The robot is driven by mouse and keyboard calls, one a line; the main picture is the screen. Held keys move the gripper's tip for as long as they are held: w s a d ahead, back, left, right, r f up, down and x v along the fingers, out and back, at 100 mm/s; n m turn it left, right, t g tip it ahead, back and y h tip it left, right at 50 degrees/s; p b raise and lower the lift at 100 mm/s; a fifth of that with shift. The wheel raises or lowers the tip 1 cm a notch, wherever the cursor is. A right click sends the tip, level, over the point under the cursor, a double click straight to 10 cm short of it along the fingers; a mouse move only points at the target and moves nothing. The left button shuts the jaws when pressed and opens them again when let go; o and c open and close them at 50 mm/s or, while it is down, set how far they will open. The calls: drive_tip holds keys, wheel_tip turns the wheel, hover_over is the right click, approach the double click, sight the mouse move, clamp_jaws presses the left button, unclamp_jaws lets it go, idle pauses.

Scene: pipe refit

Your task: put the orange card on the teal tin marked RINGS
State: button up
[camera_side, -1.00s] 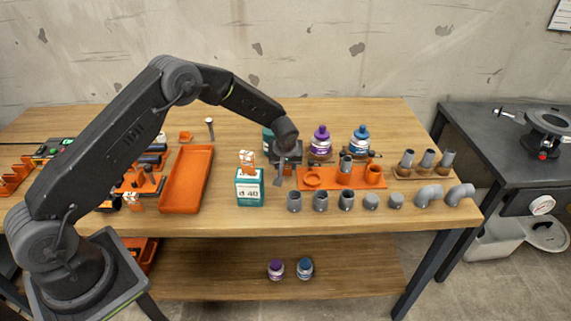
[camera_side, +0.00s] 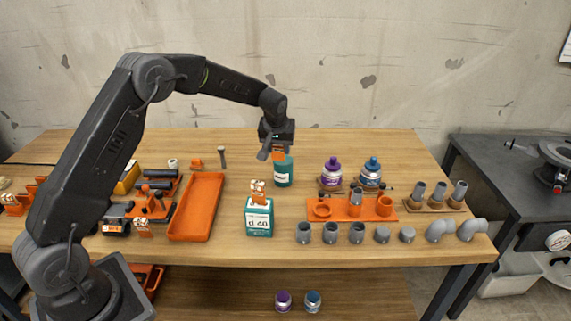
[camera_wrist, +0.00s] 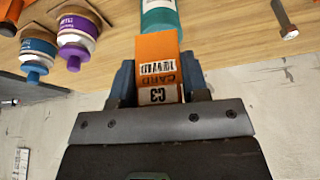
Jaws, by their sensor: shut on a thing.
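My gripper (camera_side: 277,147) is shut on an orange card (camera_side: 279,154) with a white label. In the wrist view the card (camera_wrist: 160,62) sits between the fingers (camera_wrist: 162,84), its label reading CARD and C3. A teal tin (camera_side: 283,175) with a white label stands upright at the back middle of the bench. Its label is too small to read. The card shows at the tin's upper edge in the side view; I cannot tell whether they touch. In the wrist view the teal tin (camera_wrist: 160,17) is just beyond the card, partly cut off by the frame.
A teal and white box (camera_side: 259,218) marked d 40 stands in front, with orange pieces on top. An orange tray (camera_side: 196,207) lies to the left. Purple (camera_side: 332,171) and blue (camera_side: 372,172) bottles, an orange fixture (camera_side: 352,207) and grey pipe fittings stand to the right.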

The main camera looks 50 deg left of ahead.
drive_tip(key=s+a+r+m, duration=0.25)
drive_tip(key=a+r, duration=0.45)
drive_tip(key=a, duration=0.5)
hover_over(283, 171)
drive_tip(key=w+a, duration=0.3)
drive_tip(key=shift+t+h, duration=0.4)
wheel_tip(283, 171, down, 7)
drive_tip(key=shift+d+f, duration=0.1)
drive_tip(key=shift+d, duration=0.05)
drive_tip(key=shift+f, duration=1.95)
drive_tip(key=shift+f, duration=0.1)
drive_tip(key=o, duration=0.9)
